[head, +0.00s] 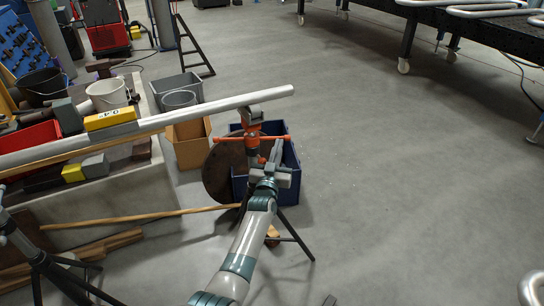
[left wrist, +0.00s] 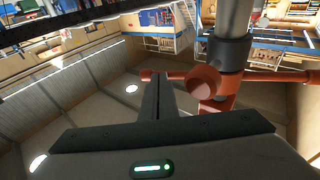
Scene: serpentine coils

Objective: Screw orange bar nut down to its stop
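The orange bar nut (head: 238,138) sits on the upright post of a tripod pipe stand, its crossbar reaching out to both sides. In the left wrist view its orange hub and bar (left wrist: 204,80) surround the post, with a rounded bar end at the left. My left gripper (head: 276,148) is at the right-hand arm of the bar in the head view. Its dark fingers (left wrist: 158,80) look pressed together, and their tips overlap the bar near its rounded end. I cannot tell whether they touch it. My right gripper is not in view.
A long grey pipe (head: 210,110) rests on the stand's head (head: 250,116). A blue bin (head: 290,165) and a brown disc (head: 222,168) stand close behind the stand. A concrete trough (head: 120,196) with buckets is at left.

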